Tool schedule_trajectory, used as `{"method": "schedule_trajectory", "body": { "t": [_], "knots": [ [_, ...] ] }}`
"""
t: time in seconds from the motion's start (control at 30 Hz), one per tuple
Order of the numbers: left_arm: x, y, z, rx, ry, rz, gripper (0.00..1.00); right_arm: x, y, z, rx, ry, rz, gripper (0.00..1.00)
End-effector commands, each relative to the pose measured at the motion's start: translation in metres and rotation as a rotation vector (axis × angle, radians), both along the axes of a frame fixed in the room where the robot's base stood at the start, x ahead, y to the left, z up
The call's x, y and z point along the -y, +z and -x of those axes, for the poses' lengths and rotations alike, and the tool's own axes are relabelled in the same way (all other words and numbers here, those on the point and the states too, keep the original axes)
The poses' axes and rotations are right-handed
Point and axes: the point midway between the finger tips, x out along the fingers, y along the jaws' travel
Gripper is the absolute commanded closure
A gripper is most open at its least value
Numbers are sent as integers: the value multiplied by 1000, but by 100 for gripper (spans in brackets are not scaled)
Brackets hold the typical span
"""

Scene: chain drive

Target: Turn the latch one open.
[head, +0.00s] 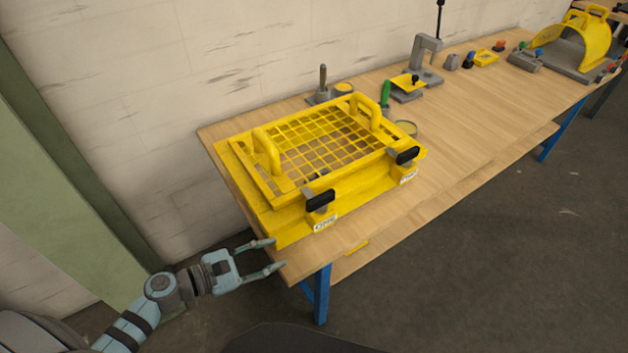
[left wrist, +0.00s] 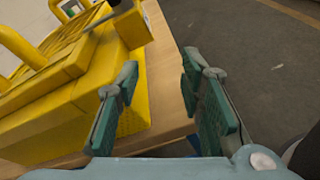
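A yellow guard box with a grid lid (head: 330,150) sits on the wooden table. Two latches with black handles are on its front side: a nearer latch (head: 320,201) and a farther latch (head: 403,155). My right gripper is not in view.
The wooden table (head: 470,150) stands along a pale wall. Behind and right of the box are a green-handled tool (head: 385,94), a grey press-like stand (head: 425,60) and a yellow curved guard (head: 580,42). Open floor lies in front of the table.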

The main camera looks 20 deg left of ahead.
Motion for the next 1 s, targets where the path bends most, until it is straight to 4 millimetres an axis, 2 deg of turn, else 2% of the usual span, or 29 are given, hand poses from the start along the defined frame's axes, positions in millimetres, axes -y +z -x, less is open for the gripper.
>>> {"method": "schedule_trajectory", "body": {
  "t": [0.03,0.1,0.2,0.37,0.5,0.7,0.83,1.0],
  "knots": [
    [0,37,-6,-17,11,149,65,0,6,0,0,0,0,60],
    [-7,63,-15,-62,50,323,65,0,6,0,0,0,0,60],
    [-11,81,-24,-93,74,447,65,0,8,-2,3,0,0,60],
    [5,84,-45,-95,80,467,65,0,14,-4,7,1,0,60],
    [30,85,-77,-96,83,468,65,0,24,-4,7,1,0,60],
    [61,83,-112,-98,81,463,65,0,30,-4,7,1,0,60],
    [72,81,-127,-99,83,460,65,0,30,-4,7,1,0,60],
    [77,80,-132,-99,82,458,65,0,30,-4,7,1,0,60]
  ]
}}
